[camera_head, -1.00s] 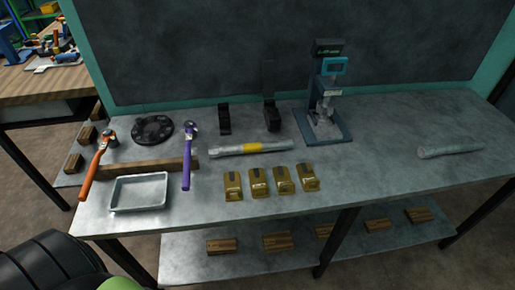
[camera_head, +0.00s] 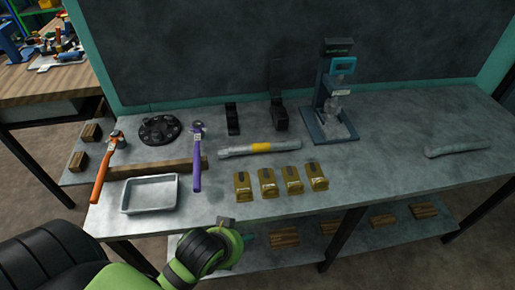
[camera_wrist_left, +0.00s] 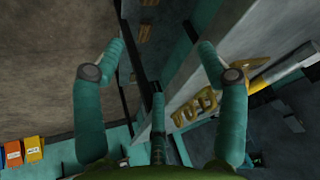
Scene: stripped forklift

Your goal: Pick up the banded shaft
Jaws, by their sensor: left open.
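The banded shaft (camera_head: 236,151) is a silver-grey rod with a yellow band around its middle. It lies flat on the grey workbench (camera_head: 380,178), behind a row of brass-coloured blocks (camera_head: 268,182). My left gripper (camera_head: 244,236) is at the bottom of the head view, in front of the bench's front edge, apart from the shaft and mostly hidden by its own wrist. In the left wrist view the teal fingers (camera_wrist_left: 160,60) are spread wide with nothing between them. The shaft (camera_wrist_left: 285,70) shows there beyond the right finger. My right gripper is not in view.
An orange-handled tool (camera_head: 103,168), a purple-handled tool (camera_head: 198,160) and a metal tray (camera_head: 124,198) are on the left. Black stands (camera_head: 278,112) and a blue press (camera_head: 330,120) stand behind the shaft. A plain grey rod (camera_head: 456,146) lies far right, with clear bench before it.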

